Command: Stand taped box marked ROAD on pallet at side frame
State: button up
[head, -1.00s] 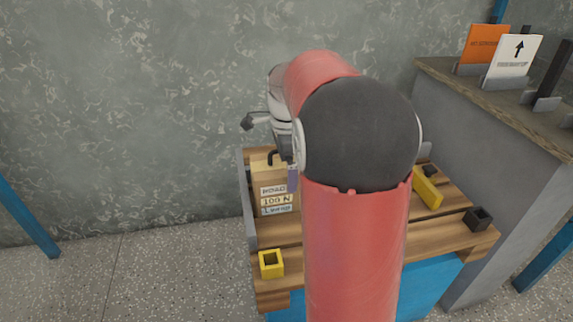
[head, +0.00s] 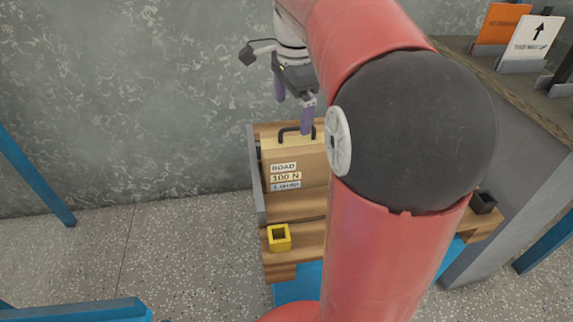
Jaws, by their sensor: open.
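The box marked ROAD (head: 309,165) stands upright on the wooden pallet (head: 300,207), at its back left, next to the grey side frame (head: 257,180). Its labels read ROAD, 100 N and 1 wrap, and a dark handle arches over its top. My arm hides its right part. My gripper (head: 292,112) is open and empty, above the box near its handle, with purple fingers pointing down. I cannot tell whether a fingertip touches the handle.
A yellow square socket (head: 279,238) sits at the pallet's front left and a black one (head: 483,203) at its right. A grey-sided counter (head: 530,95) with an orange sign (head: 501,24) and a white arrow sign (head: 530,37) stands at right.

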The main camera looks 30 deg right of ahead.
jog(key=s+a+f+n+t, duration=0.2)
jog(key=s+a+n, duration=0.3)
jog(key=s+n, duration=0.4)
jog(key=s+a+f+n+t+p, duration=0.1)
jog(key=s+a+f+n+t, duration=0.1)
jog(key=s+a+f+n, duration=0.2)
jog(key=shift+s+a+f+n+t, duration=0.35)
jog(key=shift+s+a+n, duration=0.75)
jog(key=shift+s+n, duration=1.4)
